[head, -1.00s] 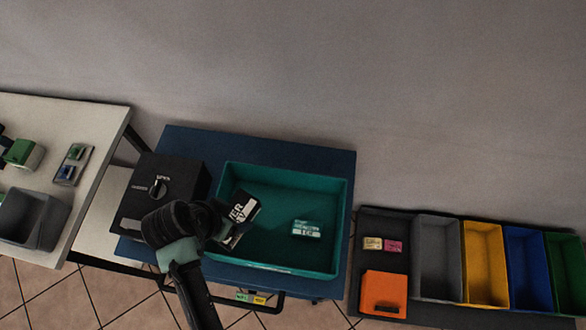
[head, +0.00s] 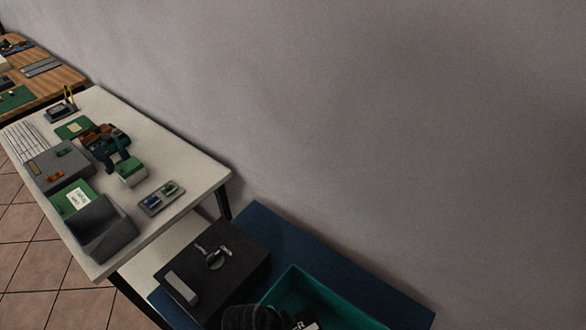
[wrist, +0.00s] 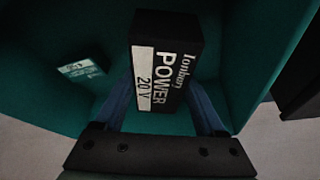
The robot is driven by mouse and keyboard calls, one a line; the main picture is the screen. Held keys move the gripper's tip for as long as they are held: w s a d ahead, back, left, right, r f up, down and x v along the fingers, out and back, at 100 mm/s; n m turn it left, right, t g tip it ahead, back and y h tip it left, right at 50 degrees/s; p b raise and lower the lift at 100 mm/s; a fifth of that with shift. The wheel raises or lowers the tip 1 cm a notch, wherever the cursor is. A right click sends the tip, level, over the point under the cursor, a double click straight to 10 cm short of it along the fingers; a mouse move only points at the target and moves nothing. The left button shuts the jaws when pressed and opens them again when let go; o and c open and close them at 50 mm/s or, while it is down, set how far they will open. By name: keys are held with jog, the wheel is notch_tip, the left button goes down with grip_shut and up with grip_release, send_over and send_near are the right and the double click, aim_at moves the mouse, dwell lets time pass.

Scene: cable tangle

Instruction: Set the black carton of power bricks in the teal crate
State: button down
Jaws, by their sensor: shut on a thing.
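The black carton of power bricks (wrist: 170,65), with a white "POWER 20 V" label, is between the two blue fingers of my gripper (wrist: 162,95) in the wrist view. My gripper is shut on it. The carton is over the inside of the teal crate (wrist: 45,110); I cannot tell whether it touches the floor of the crate. In the head view the teal crate (head: 293,277) is cut off by the bottom edge. Only a bit of the carton's label shows there, beside my dark wrist.
A black box with a dial (head: 215,265) stands left of the crate on the blue table (head: 375,297). A pale table (head: 190,165) to the left holds a grey bin (head: 100,228) and several electronic parts. A small white label (wrist: 82,68) shows inside the crate.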

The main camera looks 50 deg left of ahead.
jog(key=shift+w+f, duration=0.15)
jog(key=shift+f, duration=2.2)
jog(key=shift+f, duration=0.2)
grip_release()
